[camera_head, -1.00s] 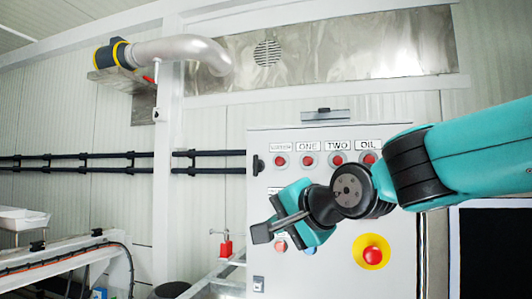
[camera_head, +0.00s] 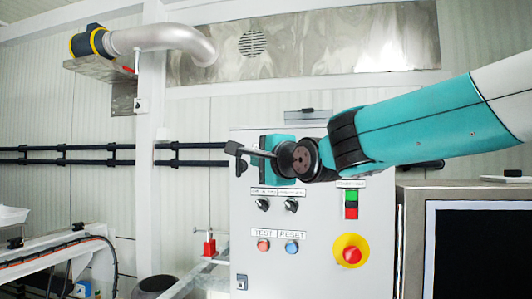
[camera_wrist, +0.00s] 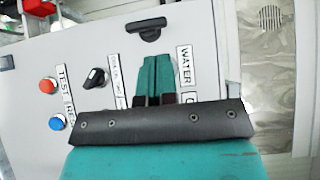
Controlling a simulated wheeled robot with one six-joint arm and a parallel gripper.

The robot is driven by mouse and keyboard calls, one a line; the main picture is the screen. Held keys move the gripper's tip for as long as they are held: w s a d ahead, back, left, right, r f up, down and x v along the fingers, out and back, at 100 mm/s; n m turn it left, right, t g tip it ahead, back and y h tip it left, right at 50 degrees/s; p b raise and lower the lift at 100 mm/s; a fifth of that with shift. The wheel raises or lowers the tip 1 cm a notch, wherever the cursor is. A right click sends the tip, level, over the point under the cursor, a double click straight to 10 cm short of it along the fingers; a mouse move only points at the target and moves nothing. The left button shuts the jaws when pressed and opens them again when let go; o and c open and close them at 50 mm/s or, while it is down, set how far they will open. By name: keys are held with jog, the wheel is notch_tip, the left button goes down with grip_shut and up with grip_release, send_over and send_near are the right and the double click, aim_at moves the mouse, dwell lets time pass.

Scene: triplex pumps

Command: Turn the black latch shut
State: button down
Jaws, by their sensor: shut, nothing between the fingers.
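The black latch (camera_wrist: 147,28) is on the panel near its edge, at the top of the wrist view. It shows as a short bar lying across that picture, with a bulge in its middle. In the head view a dark bit of the latch (camera_head: 241,168) shows at the left edge of the grey cabinet, just below my gripper's black bar. My gripper's teal fingers (camera_wrist: 157,62) are shut and empty. In the wrist view they point towards the latch, with a gap in the picture between tips and latch.
The grey cabinet (camera_head: 300,225) carries black selector knobs (camera_head: 262,204), red and blue buttons (camera_head: 292,246) and a red emergency stop on yellow (camera_head: 350,251). My arm covers its upper row. A dark screen (camera_head: 480,250) stands to the right. A railing (camera_head: 65,155) runs at left.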

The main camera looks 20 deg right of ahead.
aim_at(238, 166)
jog(key=w, duration=0.1)
jog(key=w+p, duration=0.1)
jog(key=w, duration=0.3)
jog(key=shift+a+p, duration=0.4)
